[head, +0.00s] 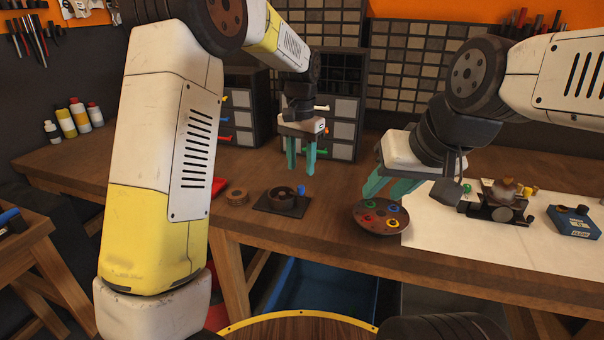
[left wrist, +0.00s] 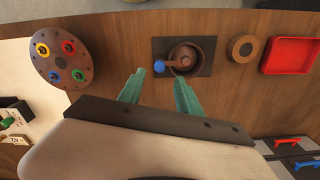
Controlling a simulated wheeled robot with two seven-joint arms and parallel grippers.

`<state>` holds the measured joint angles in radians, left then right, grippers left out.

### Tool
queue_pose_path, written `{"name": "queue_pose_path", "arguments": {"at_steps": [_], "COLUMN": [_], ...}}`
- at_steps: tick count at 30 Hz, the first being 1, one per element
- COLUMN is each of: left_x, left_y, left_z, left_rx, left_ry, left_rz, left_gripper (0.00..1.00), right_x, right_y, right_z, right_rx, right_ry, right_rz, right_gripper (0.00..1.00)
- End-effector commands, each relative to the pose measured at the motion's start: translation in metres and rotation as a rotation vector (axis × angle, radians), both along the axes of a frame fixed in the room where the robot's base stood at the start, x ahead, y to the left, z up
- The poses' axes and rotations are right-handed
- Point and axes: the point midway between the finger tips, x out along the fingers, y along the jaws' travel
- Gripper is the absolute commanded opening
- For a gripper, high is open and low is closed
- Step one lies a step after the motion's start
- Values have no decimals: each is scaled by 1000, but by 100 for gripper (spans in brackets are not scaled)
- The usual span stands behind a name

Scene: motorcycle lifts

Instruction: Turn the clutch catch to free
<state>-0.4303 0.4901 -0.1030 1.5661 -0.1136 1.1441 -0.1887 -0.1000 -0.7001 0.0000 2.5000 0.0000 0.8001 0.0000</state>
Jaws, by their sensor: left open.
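The clutch catch appears to be the dark round housing with a blue-knobbed lever on a black plate (head: 268,205), lying on the wooden bench. In the left wrist view the plate (left wrist: 205,69) carries the brown housing (left wrist: 191,55), and the blue knob (left wrist: 159,66) is at its left. My left gripper (head: 301,166) is open and empty, teal fingers pointing down, above and behind the catch. In the left wrist view its fingertips (left wrist: 158,77) lie either side of the knob in the picture, with no contact visible. My right gripper (head: 381,199) looks open and empty over a round disc.
The brown disc (head: 372,231) with coloured rings lies right of the catch. A wooden ring (head: 237,197) and a red tray (left wrist: 289,55) lie on its other side. A metal assembly (head: 497,205) and a blue box (head: 573,222) stand at the right. Drawer cabinets line the back.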

Motion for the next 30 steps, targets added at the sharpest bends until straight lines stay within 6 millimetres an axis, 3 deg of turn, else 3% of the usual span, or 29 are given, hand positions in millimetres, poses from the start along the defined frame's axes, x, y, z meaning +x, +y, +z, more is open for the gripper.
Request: {"name": "queue_pose_path", "arguments": {"at_steps": [6,12,23,30], "left_x": [-1,-1,0,-1], "left_y": [0,0,0,0], "left_z": [-36,-61,-67,-67], "left_rx": [1,0,-1,-1], "left_ry": [3,1,0,0], "left_rz": [1,1,1,1], "left_gripper": [41,41,41,0], "right_x": [0,0,0,0], "right_y": [0,0,0,0], "right_z": [0,0,0,0], "right_rx": [0,0,0,0], "right_ry": [0,0,0,0], "right_rz": [0,0,0,0], "right_gripper": [36,36,36,36]}}
